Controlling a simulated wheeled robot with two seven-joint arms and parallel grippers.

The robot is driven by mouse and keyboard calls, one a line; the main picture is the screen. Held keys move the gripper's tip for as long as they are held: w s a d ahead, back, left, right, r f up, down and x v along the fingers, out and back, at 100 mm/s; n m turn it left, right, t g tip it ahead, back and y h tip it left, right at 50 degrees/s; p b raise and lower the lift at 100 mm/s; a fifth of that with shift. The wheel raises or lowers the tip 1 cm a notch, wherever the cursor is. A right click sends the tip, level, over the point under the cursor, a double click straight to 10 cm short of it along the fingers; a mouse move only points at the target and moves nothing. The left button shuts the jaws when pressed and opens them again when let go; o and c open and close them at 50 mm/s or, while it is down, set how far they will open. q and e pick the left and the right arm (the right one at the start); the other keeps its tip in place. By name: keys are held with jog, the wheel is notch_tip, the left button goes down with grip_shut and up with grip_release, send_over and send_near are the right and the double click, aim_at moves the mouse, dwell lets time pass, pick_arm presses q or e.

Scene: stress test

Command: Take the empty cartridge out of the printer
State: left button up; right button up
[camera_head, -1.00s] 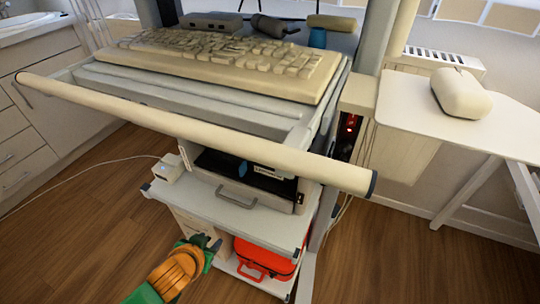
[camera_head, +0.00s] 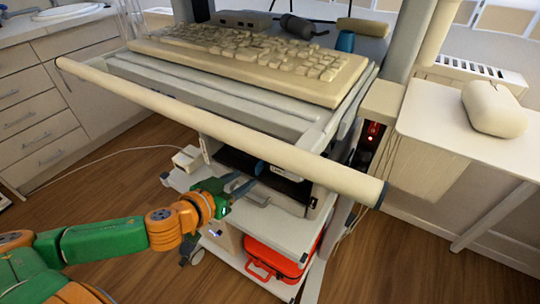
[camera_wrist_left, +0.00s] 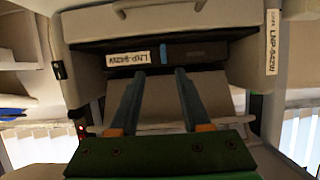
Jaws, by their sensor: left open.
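The printer (camera_head: 317,198) stands on a shelf of the cart, below the keyboard level, with its front open and a dark bay inside. A dark cartridge with a blue tab (camera_head: 258,167) sits in the bay. In the left wrist view the cartridge (camera_wrist_left: 175,53) shows a white label and a blue part. My left gripper (camera_head: 245,182) is in front of the bay, open and empty. In the left wrist view its two fingers (camera_wrist_left: 160,75) point at the cartridge, with a gap between them. Contact cannot be told. The cartridge's rear is hidden. My right gripper is not in view.
A long pale handlebar (camera_head: 220,125) crosses above the bay, below the keyboard (camera_head: 250,60). A red case (camera_head: 272,258) lies on the lower shelf. A small white box with a cable (camera_head: 187,158) stands left of the printer. A white table (camera_head: 450,130) is at right.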

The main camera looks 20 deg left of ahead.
aim_at(259, 164)
pick_arm(q)
jog(key=shift+x, duration=1)
jog(key=w, duration=0.4)
jog(key=shift+w+f, duration=0.2)
jog(key=shift+f, duration=0.1)
jog(key=shift+w+f, duration=0.2)
jog(key=shift+w, duration=0.2)
grip_shut()
